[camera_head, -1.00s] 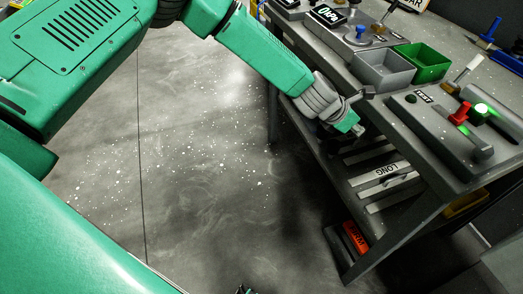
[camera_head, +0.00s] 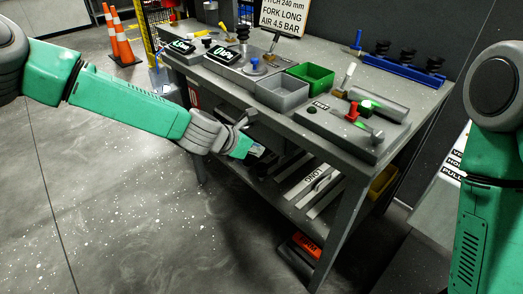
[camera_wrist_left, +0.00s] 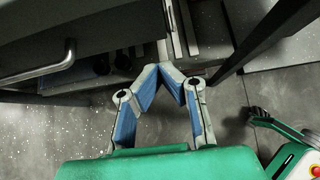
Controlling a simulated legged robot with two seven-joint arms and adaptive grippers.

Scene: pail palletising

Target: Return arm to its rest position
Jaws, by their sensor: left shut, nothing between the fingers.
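My left arm comes in from the left in the head view, and its gripper (camera_head: 255,152) is beside the front of the grey workbench (camera_head: 345,150), below the top. In the left wrist view the two blue-padded fingers of the left gripper (camera_wrist_left: 172,72) meet at their tips, with nothing between them. My right arm shows at the right edge of the head view, hanging down; its gripper is out of that picture.
The bench top holds a grey bin (camera_head: 282,93), a green bin (camera_head: 311,76) and a test box (camera_head: 345,130). A lower shelf (camera_head: 290,208) carries flat bars. A blue rack (camera_head: 402,70) stands behind. Traffic cones (camera_head: 122,45) stand far left. Floor left of the bench is clear.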

